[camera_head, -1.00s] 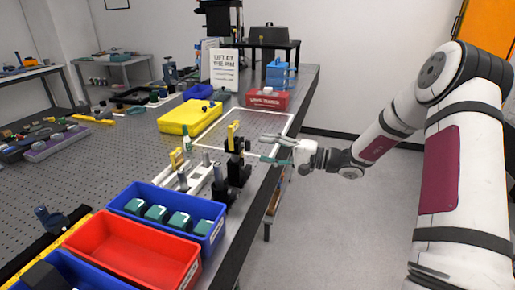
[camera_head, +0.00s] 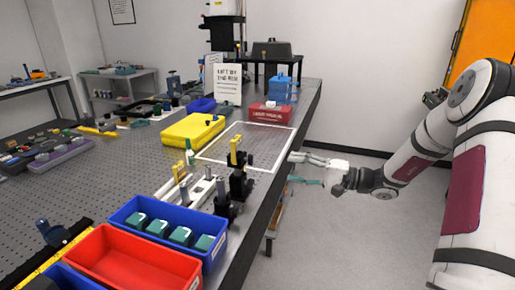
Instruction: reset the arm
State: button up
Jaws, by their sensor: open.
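My gripper (camera_head: 308,170) is open, with its two fingers pointing left and apart. It is off the right edge of the perforated optical table (camera_head: 75,205), over the floor side. Nothing shows between its fingers. My white arm (camera_head: 425,150) reaches in from the right of the picture.
On the table near the gripper are a white-outlined square (camera_head: 262,165), black posts with yellow tops (camera_head: 238,180) and a red box (camera_head: 268,113). Blue (camera_head: 150,220) and red (camera_head: 130,258) bins stand at the front. The floor (camera_head: 335,235) right of the table is clear.

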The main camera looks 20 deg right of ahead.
jog(key=s+a+r+n+g+h, duration=0.3)
jog(key=s+a+g, duration=0.2)
jog(key=s+a, duration=0.25)
jog(key=s+a+r+n+g+h, duration=0.25)
jog(key=s+a+g, duration=0.25)
jog(key=s+a, duration=0.25)
jog(key=s+d+r+t+h, duration=0.1)
jog(key=s+h, duration=0.2)
jog(key=s, duration=0.3)
jog(key=s+d+r+n+t+h, duration=0.1)
jog(key=s+d+r+h, duration=0.1)
jog(key=s, duration=0.4)
jog(key=s+d+r+n+t+h, duration=0.1)
jog(key=s+r+h, duration=0.1)
jog(key=s+h, duration=0.2)
jog(key=shift+s+d+t, duration=0.25)
jog(key=shift+s+t, duration=0.15)
jog(key=shift+s, duration=0.7)
